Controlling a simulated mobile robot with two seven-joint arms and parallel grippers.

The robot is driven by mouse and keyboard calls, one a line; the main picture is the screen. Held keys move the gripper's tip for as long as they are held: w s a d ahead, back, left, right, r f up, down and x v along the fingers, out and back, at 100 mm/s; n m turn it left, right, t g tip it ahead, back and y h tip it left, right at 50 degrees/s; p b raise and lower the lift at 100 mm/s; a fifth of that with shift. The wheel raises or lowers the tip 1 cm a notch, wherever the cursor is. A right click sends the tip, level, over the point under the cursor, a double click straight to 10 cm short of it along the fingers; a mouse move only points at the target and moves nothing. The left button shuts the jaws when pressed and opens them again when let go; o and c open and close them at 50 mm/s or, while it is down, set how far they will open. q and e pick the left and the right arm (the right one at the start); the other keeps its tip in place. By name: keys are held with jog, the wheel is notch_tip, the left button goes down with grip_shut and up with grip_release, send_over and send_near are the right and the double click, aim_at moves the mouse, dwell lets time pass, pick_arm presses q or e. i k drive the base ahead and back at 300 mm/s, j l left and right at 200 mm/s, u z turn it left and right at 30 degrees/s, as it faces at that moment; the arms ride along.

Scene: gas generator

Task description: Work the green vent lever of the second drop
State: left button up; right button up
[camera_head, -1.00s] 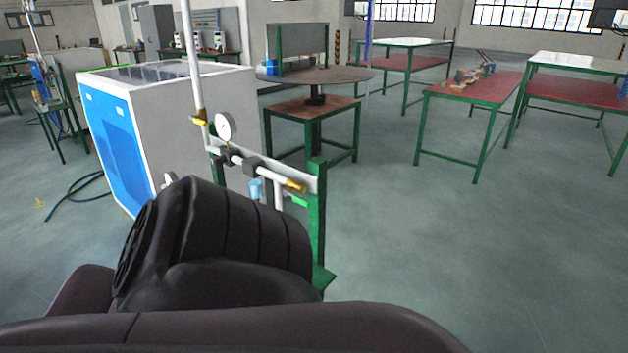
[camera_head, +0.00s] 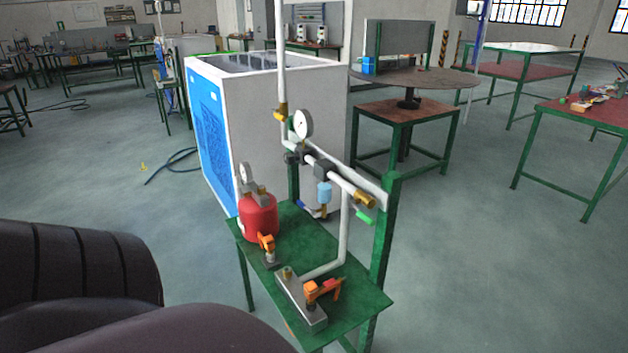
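A small green lever (camera_head: 365,217) hangs under the brass fitting (camera_head: 365,199) at the right end of the slanted white pipe (camera_head: 336,180), beside the green post of the stand. A light-blue cylindrical unit (camera_head: 324,193) hangs below this pipe, with a small blue part (camera_head: 307,205) to its left. A white vertical drop pipe (camera_head: 345,235) runs down to the green table. I cannot tell which drop is the second. Neither gripper shows; only dark parts of my own body fill the lower left.
The green table (camera_head: 310,243) carries a red tank (camera_head: 258,217), an orange-handled valve (camera_head: 266,242) and a metal block (camera_head: 301,301) with an orange lever (camera_head: 322,289). A large white-and-blue cabinet (camera_head: 300,105) stands behind. Open floor (camera_head: 470,260) lies to the right.

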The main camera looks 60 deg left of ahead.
aim_at(368, 220)
jog(key=i+u, duration=0.15)
jog(key=u, duration=0.3)
jog(key=i+u, duration=0.15)
jog(key=u, duration=0.3)
jog(key=i+l+u, duration=0.1)
jog(key=u, duration=0.35)
jog(key=l, duration=0.1)
